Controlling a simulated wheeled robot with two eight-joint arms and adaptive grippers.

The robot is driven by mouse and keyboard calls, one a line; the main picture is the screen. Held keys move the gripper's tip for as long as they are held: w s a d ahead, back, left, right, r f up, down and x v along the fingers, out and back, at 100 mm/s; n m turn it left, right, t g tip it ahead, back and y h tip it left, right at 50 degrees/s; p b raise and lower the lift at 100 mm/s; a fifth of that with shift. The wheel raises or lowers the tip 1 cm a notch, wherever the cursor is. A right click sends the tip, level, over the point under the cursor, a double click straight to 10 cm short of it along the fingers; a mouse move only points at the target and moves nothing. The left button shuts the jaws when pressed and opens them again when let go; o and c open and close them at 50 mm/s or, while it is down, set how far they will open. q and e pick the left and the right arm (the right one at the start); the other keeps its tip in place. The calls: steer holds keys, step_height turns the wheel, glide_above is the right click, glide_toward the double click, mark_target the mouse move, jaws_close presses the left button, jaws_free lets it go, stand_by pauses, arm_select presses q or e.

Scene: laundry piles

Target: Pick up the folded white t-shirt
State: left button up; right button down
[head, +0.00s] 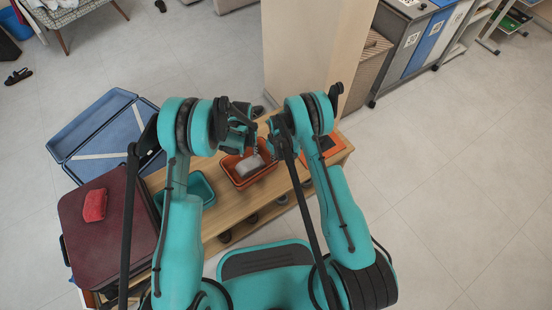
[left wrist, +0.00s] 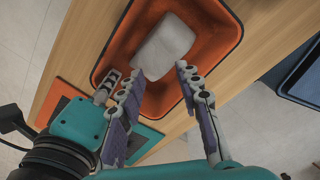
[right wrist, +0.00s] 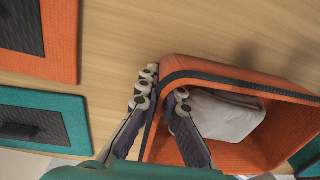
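The folded white t-shirt (head: 249,165) lies inside an orange basket (head: 229,166) on the wooden bench. In the left wrist view the shirt (left wrist: 167,46) is a rounded white bundle just beyond my left fingertips. My left gripper (left wrist: 155,78) is open, its fingers apart over the basket with nothing between them. In the right wrist view the shirt (right wrist: 222,115) lies against the basket's inner side. My right gripper (right wrist: 161,86) has one finger outside the basket wall and one inside, beside the shirt. Whether they press on the wall cannot be told.
A teal basket (head: 196,181) stands left of the orange one. An orange panel with a dark centre (right wrist: 52,38) and a teal one (right wrist: 55,118) lie nearby. A maroon suitcase (head: 92,240) and an open blue suitcase (head: 101,131) are at left. The floor at right is clear.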

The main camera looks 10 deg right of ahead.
mark_target(250, 163)
arm_select(q)
steer(key=o, duration=0.8)
steer(key=shift+o, duration=0.6)
steer(key=shift+r+m, duration=0.1)
steer(key=shift+m, duration=0.6)
steer(key=f+m, duration=0.2)
steer(key=m, duration=0.1)
steer(key=f+m, duration=0.2)
steer(key=m, duration=0.1)
steer(key=f+m, duration=0.1)
steer(key=m, duration=0.2)
steer(key=shift+a+f, duration=0.3)
steer(key=shift+f, duration=0.1)
steer(key=shift+d+f, duration=0.15)
steer(key=shift+f, duration=1.2)
steer(key=shift+d+f, duration=0.15)
steer(key=shift+f, duration=1.15)
